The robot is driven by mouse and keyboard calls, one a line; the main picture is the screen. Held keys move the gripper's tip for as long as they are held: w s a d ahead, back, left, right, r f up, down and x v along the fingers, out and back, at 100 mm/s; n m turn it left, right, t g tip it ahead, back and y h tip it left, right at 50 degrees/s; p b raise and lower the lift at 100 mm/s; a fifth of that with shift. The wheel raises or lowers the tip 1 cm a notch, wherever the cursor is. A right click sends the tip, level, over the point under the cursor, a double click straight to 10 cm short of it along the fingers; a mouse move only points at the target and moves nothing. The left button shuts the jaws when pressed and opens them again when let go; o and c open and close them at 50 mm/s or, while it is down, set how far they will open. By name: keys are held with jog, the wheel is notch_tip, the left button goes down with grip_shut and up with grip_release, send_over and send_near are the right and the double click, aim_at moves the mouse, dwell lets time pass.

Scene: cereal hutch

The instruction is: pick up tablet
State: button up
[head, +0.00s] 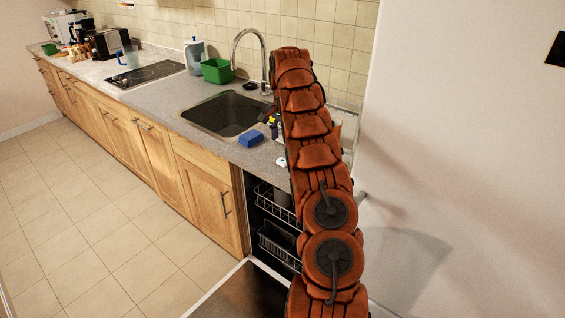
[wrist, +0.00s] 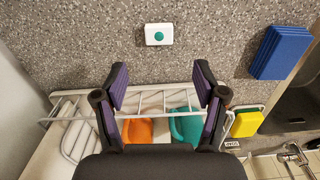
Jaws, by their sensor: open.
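The tablet (wrist: 159,34) is a small white block with a round green centre. It lies on the grey speckled counter, near the top middle of the wrist view. It also seems to show in the head view as a small white spot (head: 281,162) on the counter edge beside my arm. My gripper (wrist: 161,84) is open and empty, its purple-padded fingers spread apart. In the wrist view the tablet is beyond the fingertips, roughly centred between them and apart from both.
A white wire rack (wrist: 70,122) with an orange cup (wrist: 137,132) and a teal cup (wrist: 186,127) is around the fingers in the picture. A blue block (wrist: 280,52) and yellow sponge (wrist: 247,122) are right. The sink (head: 227,114) is beyond. The dishwasher (head: 278,240) stands open below.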

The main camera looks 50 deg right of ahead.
aim_at(282, 160)
jog(key=shift+f+p, duration=0.35)
jog(key=shift+f, duration=0.95)
jog(key=shift+s+a+f+p, duration=0.1)
jog(key=shift+a+f+p, duration=0.1)
jog(key=shift+f+p, duration=0.35)
jog(key=shift+a+f+p, duration=0.15)
jog(key=shift+f+p, duration=0.2)
jog(key=shift+f, duration=0.35)
jog(key=shift+a+f+p, duration=0.1)
jog(key=shift+f+p, duration=0.35)
jog(key=shift+f, duration=0.95)
jog(key=shift+c, duration=0.2)
jog(key=c, duration=0.9)
jog(key=shift+r+b, duration=1.15)
jog(key=shift+r, duration=0.55)
jog(key=s+a+r+b, duration=0.1)
jog(key=s+a+b, duration=0.4)
jog(key=s+a, duration=0.6)
jog(key=shift+s+r, duration=0.25)
jog(key=shift+s, duration=0.05)
